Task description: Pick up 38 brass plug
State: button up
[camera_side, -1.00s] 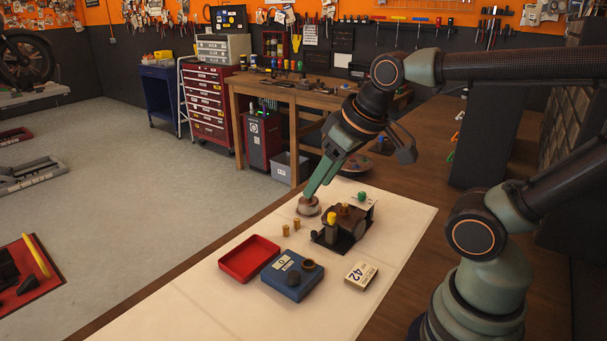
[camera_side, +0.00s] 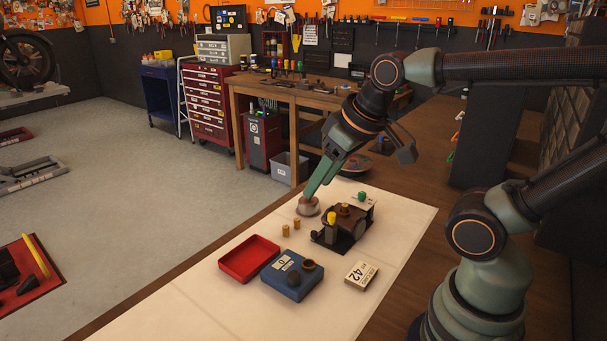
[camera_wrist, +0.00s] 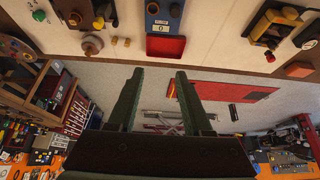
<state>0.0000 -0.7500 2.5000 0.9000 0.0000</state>
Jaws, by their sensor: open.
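Two small brass plugs stand side by side on the pale mat, a left one (camera_side: 285,230) and a right one (camera_side: 296,223). They also show near the top of the wrist view, as a left plug (camera_wrist: 114,41) and a right plug (camera_wrist: 127,42). No number is readable on either, so I cannot tell which is 38. My gripper (camera_wrist: 158,72) is open and empty in the wrist view. In the side view my gripper (camera_side: 308,193) appears just above or in front of a round metal piece (camera_side: 308,207), behind the plugs; contact cannot be judged.
A red tray (camera_side: 235,272) and a blue box (camera_side: 268,281) with a label and round parts stand nearer the camera. A dark fixture (camera_side: 360,221) with a yellow part sits right of the plugs. A card marked 42 (camera_side: 361,275) lies farther right. The mat's near part is clear.

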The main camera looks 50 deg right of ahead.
jog(key=shift+o, duration=0.6)
jog(key=m+g, duration=0.6)
jog(key=m, duration=1.9)
send_over(345, 205)
notch_tip(345, 205, down, 6)
jog(key=f, duration=0.6)
jog(key=shift+d+f, duration=0.15)
jog(key=shift+d, duration=0.05)
jog(key=shift+a+f, duration=0.15)
jog(key=shift+f, duration=1.25)
jog(key=shift+a+f, duration=0.15)
jog(key=shift+f, duration=1.2)
grip_shut()
